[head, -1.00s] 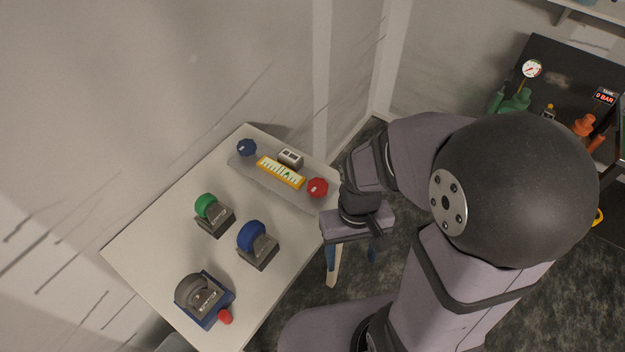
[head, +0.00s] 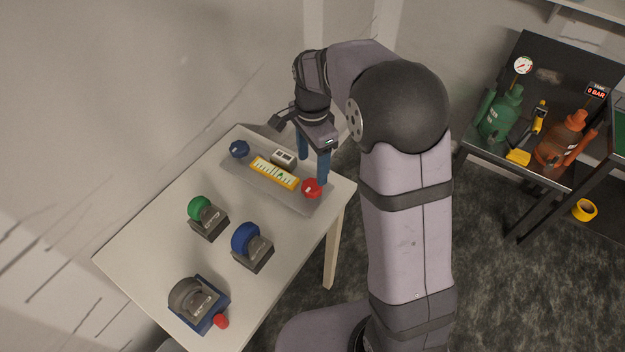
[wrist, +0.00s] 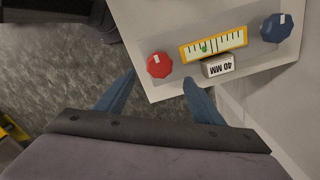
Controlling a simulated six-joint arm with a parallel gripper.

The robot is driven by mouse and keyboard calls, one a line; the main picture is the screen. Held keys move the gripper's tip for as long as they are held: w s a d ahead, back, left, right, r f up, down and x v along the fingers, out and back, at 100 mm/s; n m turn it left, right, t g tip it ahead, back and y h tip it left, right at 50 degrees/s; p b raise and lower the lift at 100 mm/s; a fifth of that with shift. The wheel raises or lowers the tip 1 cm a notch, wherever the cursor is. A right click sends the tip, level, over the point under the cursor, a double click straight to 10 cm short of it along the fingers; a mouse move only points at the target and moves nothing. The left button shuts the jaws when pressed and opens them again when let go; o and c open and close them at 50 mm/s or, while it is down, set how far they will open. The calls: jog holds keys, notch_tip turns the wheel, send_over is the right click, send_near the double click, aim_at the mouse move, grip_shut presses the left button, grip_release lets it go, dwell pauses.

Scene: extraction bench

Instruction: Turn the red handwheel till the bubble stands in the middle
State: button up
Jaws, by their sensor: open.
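The red handwheel (head: 312,188) sits at the right end of a grey plate (head: 236,168) on the white table. It also shows in the wrist view (wrist: 159,65), with a white mark on it. Between it and the blue handwheel (head: 239,149) lies a yellow-framed scale (head: 274,173). In the wrist view the green bubble (wrist: 204,46) stands a little off the scale's middle, towards the red handwheel. My gripper (head: 312,171) is open, its blue fingers pointing down by the red handwheel. In the wrist view its fingertips (wrist: 158,79) lie either side of the wheel, apart from it in the picture.
A block marked 40 MM (wrist: 217,67) stands beside the scale. Nearer on the table are a green-wheeled block (head: 208,217), a blue-wheeled block (head: 252,246) and a grey-wheeled device (head: 198,301) with a red knob. A bench with bottles (head: 500,115) stands at right.

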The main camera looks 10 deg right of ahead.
aim_at(312, 185)
jog(key=shift+m, duration=0.7)
jog(key=shift+f+p, duration=1.1)
jog(key=shift+f, duration=2.55)
jog(key=shift+c, duration=0.3)
jog(key=c, duration=1)
